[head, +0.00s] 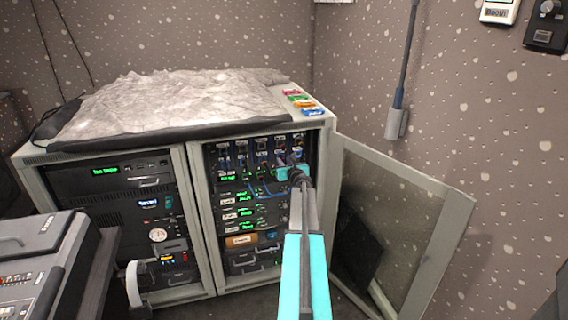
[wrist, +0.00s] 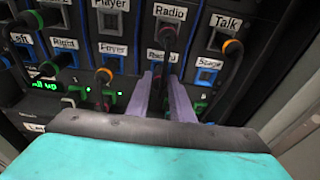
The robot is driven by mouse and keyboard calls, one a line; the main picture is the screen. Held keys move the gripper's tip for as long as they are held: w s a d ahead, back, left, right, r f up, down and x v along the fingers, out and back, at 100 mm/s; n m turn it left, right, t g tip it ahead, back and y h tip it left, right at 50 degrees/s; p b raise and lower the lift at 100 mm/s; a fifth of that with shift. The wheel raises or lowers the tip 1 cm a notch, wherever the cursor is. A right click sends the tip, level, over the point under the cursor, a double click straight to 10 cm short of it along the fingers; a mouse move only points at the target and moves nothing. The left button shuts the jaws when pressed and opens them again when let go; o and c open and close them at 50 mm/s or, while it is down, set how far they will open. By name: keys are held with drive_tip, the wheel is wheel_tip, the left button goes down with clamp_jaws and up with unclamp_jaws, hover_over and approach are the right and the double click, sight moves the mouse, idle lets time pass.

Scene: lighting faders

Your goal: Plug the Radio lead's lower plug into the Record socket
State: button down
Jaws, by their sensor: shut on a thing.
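In the wrist view my gripper (wrist: 166,82) has its two purple fingers closed around a dark plug (wrist: 158,80), just below a partly covered label (wrist: 160,57) that seems to read Record. The Radio label (wrist: 171,12) is above, with a dark plug and lead (wrist: 167,36) under it, leading down toward my fingers. The Record socket is hidden behind the held plug and fingers, so I cannot tell whether the plug is in it. In the head view my gripper (head: 291,164) is at the patch panel in the right rack bay.
Other sockets labelled Player, Talk (wrist: 226,22), Right and Stage (wrist: 207,63) surround it, several with orange- or green-ringed plugs and hanging leads. In the head view the rack's mesh door (head: 400,205) stands open on the right. A grey cover (head: 170,100) lies on top of the rack.

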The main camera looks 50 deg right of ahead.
drive_tip(key=c, duration=1.5)
unclamp_jaws()
drive_tip(key=shift+w+d, duration=0.1)
drive_tip(key=shift+w, duration=0.05)
drive_tip(key=shift+b+v, duration=0.35)
drive_tip(key=shift+v, duration=6.6)
